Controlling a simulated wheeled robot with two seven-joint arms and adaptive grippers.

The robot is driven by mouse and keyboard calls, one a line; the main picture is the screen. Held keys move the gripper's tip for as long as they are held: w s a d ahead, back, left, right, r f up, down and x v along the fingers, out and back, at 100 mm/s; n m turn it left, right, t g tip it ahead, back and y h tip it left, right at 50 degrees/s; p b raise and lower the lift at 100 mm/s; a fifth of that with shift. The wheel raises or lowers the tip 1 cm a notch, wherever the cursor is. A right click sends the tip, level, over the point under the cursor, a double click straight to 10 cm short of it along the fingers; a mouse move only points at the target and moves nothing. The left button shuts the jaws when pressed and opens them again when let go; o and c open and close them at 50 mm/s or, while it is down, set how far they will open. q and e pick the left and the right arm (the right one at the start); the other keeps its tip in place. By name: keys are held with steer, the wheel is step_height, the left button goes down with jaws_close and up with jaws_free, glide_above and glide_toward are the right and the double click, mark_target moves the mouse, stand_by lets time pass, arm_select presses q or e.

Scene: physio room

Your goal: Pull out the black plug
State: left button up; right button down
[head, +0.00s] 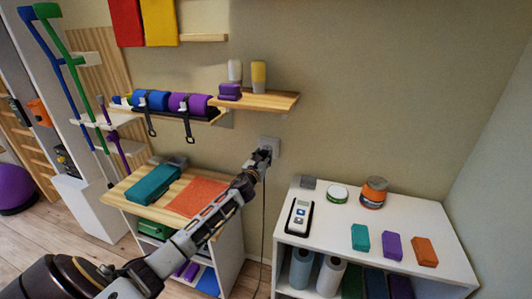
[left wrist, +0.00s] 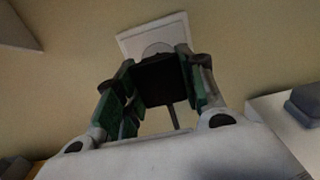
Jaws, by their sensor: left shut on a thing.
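The black plug (left wrist: 160,80) sits between the fingers of my left gripper (left wrist: 157,88) in the left wrist view, with its cable hanging down below it. My left gripper also shows in the head view (head: 262,155), at the wall socket, shut on the plug. The white wall socket (head: 271,146) is on the wall between the two cabinets. In the left wrist view the socket plate (left wrist: 157,36) is right behind the plug; part of its round recess shows above the plug. I cannot tell how deep the plug sits. My right gripper is not in view.
A white cabinet (head: 410,232) on the right bears a remote-like device (head: 299,216), a jar and several coloured blocks. A wooden-topped cabinet (head: 128,194) on the left holds a teal block and an orange cloth. A wooden shelf (head: 275,101) is above the socket.

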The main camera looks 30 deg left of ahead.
arm_select(q)
steer(key=shift+s, duration=0.15)
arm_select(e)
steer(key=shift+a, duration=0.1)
arm_select(q)
steer(key=shift+s+d, duration=0.15)
steer(key=shift+s, duration=0.35)
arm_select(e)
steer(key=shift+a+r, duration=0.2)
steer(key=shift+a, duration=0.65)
arm_select(q)
steer(key=shift+s, duration=0.15)
steer(key=shift+s+d+p, duration=0.2)
steer(key=shift+s+p, duration=0.2)
steer(key=shift+s, duration=0.15)
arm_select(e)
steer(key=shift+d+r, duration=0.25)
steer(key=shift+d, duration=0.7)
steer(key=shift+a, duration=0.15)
